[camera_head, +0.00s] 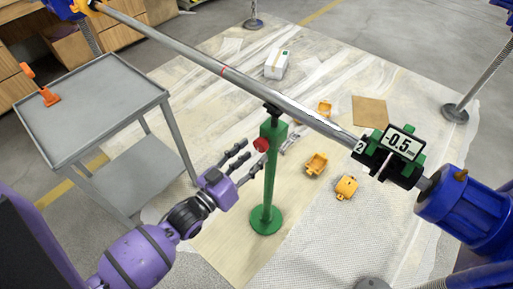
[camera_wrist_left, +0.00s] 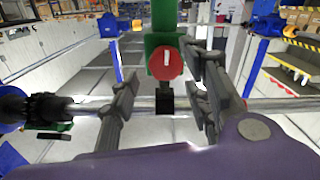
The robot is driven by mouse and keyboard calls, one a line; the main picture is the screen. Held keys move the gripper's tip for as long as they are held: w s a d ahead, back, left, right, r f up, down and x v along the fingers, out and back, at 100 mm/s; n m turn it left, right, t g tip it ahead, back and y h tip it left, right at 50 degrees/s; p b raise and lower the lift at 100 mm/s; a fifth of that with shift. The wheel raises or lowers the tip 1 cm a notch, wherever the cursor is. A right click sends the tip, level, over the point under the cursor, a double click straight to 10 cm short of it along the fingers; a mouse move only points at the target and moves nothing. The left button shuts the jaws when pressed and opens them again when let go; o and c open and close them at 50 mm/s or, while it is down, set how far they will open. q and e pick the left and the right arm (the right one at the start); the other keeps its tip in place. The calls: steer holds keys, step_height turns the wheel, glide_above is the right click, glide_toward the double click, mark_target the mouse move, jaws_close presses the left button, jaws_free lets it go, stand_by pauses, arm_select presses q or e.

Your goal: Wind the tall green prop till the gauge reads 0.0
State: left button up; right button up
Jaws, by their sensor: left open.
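The tall green prop (camera_head: 269,185) stands upright on a round green base, its black head at the underside of the long grey shaft (camera_head: 230,75). A red knob (camera_head: 261,144) sits on its side, facing my left gripper. The gauge (camera_head: 403,144) on the shaft's right end reads -0.5. My left gripper (camera_head: 250,157) is open and empty, just left of the prop and slightly below the knob. In the left wrist view the red knob (camera_wrist_left: 166,63) shows between and beyond the open fingers; I cannot tell whether they touch it. My right gripper is out of view.
A grey cart (camera_head: 90,107) stands left of my left arm. A blue housing (camera_head: 465,208) is at the shaft's right end. Several orange parts (camera_head: 316,163) and a white box (camera_head: 277,64) lie on the floor sheet. The shaft passes above my left gripper.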

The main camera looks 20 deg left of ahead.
mark_target(260, 148)
arm_select(q)
steer(key=shift+x, duration=1.8)
steer(key=shift+c, duration=0.2)
steer(key=c, duration=1)
steer(key=shift+m+p, duration=0.4)
steer(key=shift+m, duration=0.2)
steer(key=o, duration=1)
steer(key=shift+d, duration=0.1)
steer(key=shift+o, duration=0.2)
steer(key=shift+s+a, duration=0.1)
steer(key=shift+a, duration=0.1)
